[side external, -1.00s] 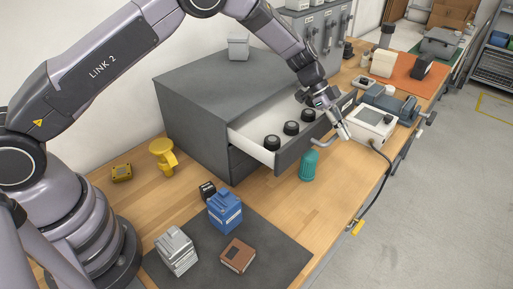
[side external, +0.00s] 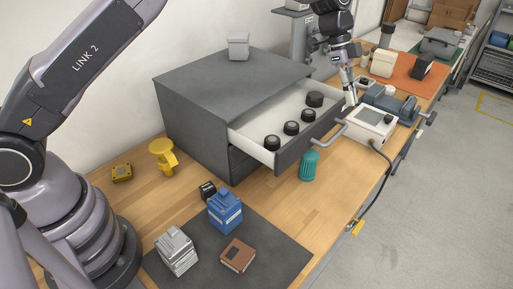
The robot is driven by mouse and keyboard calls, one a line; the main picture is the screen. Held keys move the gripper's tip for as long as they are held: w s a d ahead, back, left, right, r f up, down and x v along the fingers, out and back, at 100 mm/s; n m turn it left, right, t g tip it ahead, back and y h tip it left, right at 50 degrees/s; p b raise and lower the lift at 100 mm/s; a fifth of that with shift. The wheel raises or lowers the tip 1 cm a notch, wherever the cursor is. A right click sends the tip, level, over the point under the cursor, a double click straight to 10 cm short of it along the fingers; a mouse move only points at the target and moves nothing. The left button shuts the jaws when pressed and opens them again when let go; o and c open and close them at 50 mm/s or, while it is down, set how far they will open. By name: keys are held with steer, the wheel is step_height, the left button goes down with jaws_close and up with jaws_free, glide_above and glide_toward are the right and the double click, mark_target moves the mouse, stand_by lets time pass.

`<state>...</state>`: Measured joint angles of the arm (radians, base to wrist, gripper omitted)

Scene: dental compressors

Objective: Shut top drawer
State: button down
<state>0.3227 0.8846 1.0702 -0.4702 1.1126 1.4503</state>
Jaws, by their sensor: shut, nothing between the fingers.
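The top drawer (side external: 266,158) of the grey cabinet (side external: 190,122) stands pulled out, its white inside showing. Several black round parts (side external: 291,128) sit in a row in it. The drawer's grey bar handle (side external: 330,137) sticks out from its front. My gripper (side external: 351,100) is shut and empty, pointing down by the far right end of the drawer front. Whether it touches the drawer I cannot tell. A lower drawer (side external: 241,163) looks closed, partly hidden under the open one.
A teal ribbed part (side external: 309,166) stands just in front of the drawer. A white box device (side external: 370,122) with a cable and a blue-grey vise-like tool (side external: 392,102) are right of the handle. A grey box (side external: 238,46) sits on the cabinet. A dark mat (side external: 280,245) holds several parts.

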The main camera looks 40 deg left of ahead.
mark_target(289, 119)
step_height(289, 119, down, 10)
steer(key=y, duration=0.1)
steer(key=shift+w+r, duration=0.15)
steer(key=shift+r, duration=0.05)
stand_by(0.4)
steer(key=shift+d, duration=0.1)
steer(key=a, duration=1.5)
